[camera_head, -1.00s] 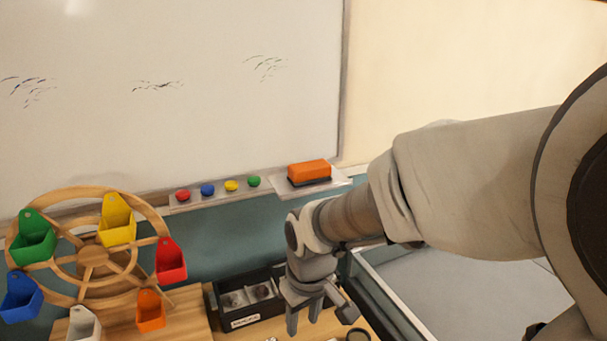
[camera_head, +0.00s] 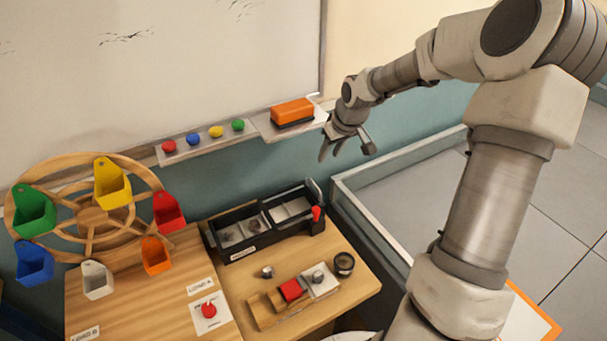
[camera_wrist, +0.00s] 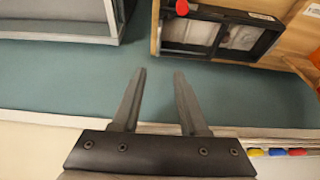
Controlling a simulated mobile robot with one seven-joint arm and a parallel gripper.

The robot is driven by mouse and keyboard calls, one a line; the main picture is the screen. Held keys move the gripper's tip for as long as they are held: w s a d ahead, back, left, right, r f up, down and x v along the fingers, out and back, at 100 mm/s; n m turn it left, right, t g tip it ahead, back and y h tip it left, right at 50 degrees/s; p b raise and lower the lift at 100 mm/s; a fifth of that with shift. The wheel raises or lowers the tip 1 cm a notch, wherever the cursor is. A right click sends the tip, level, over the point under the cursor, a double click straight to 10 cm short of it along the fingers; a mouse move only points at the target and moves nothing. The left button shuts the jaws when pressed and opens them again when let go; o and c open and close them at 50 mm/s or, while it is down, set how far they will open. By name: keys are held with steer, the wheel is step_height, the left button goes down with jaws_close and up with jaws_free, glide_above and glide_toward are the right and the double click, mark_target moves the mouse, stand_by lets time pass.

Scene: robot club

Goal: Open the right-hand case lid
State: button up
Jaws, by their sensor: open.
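A black case (camera_head: 237,253) with two side-by-side compartments stands at the back of the wooden table. Its left compartment shows grey round parts; its right compartment (camera_head: 292,209) looks pale inside. A red knob (camera_head: 317,213) sits at the case's right end, with a thin grey upright piece behind it. I cannot tell how the right-hand lid stands. My gripper (camera_head: 329,151) is open and empty, above and behind the case's right end, near the wall. In the wrist view, the open fingers (camera_wrist: 160,74) point toward the wall strip, with the case (camera_wrist: 225,57) and red knob (camera_wrist: 183,7) beyond, apart from them.
A wooden wheel (camera_head: 93,213) with coloured buckets stands left. An orange eraser (camera_head: 292,111) and coloured magnets lie on the whiteboard ledge. A wooden block tray (camera_head: 262,311) with a red block (camera_head: 291,290) and a dark ring (camera_head: 344,263) lie before the case. A low-walled grey area is right.

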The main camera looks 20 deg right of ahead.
mark_target(314, 184)
steer(key=b+x, duration=0.1)
steer(key=x, duration=1.6)
steer(key=shift+w+d+f, duration=0.1)
steer(key=shift+f, duration=0.05)
jaws_close()
stand_by(0.8)
